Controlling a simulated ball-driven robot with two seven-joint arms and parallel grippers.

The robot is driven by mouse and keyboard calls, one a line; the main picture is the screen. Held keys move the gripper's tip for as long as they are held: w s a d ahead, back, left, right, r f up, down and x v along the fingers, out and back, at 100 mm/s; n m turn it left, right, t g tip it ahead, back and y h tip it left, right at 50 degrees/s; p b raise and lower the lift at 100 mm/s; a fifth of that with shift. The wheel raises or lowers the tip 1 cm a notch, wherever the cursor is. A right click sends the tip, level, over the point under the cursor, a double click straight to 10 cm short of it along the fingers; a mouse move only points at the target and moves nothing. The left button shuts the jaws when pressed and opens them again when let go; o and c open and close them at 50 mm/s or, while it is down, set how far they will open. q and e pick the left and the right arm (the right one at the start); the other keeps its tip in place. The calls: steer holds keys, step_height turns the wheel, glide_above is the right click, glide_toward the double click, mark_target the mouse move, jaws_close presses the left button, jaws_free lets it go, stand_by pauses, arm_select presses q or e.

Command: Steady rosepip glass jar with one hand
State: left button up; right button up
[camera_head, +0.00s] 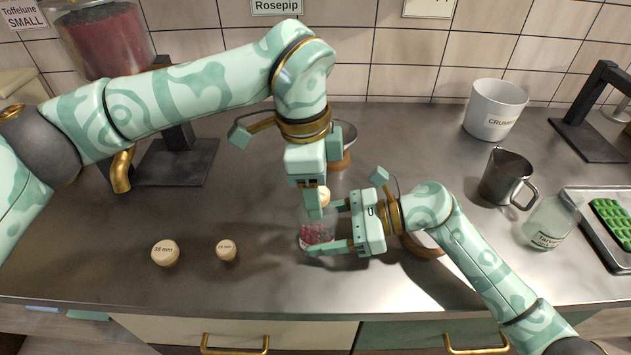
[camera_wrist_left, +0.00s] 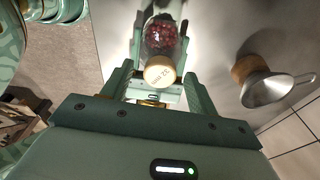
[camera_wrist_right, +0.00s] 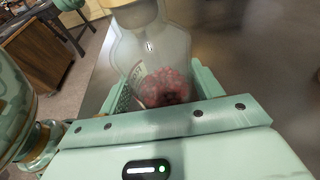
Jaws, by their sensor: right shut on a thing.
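The glass jar (camera_head: 316,232) stands on the steel counter with red contents in its lower part. My right gripper (camera_head: 328,227) comes from the right and is shut on the jar; the right wrist view shows the jar (camera_wrist_right: 155,60) between its fingers. A round cork stopper (camera_head: 325,196), marked with a size, is at the top of the jar; in the left wrist view the stopper (camera_wrist_left: 160,72) faces me. My left gripper (camera_head: 316,203) points down above the jar. Its fingers stand on both sides of the stopper with visible gaps. How deep the stopper sits is unclear.
Two other corks, a larger one (camera_head: 165,252) and a smaller one (camera_head: 226,250), lie on the counter at left. A white pot (camera_head: 495,110), a steel pitcher (camera_head: 506,178), another jar (camera_head: 551,222) and a tray (camera_head: 600,250) are at right.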

arm_select(q)
steer(key=shift+r, duration=0.1)
step_height(320, 180, up, 12)
steer(key=a, duration=0.1)
steer(key=shift+a, duration=0.2)
arm_select(e)
steer(key=o, duration=0.9)
arm_select(q)
steer(key=shift+w, duration=0.1)
arm_select(e)
steer(key=v, duration=1.1)
steer(key=shift+d, duration=0.15)
steer(key=shift+d+r, duration=0.15)
steer(key=shift+d, duration=0.2)
steer(key=shift+r, duration=0.1)
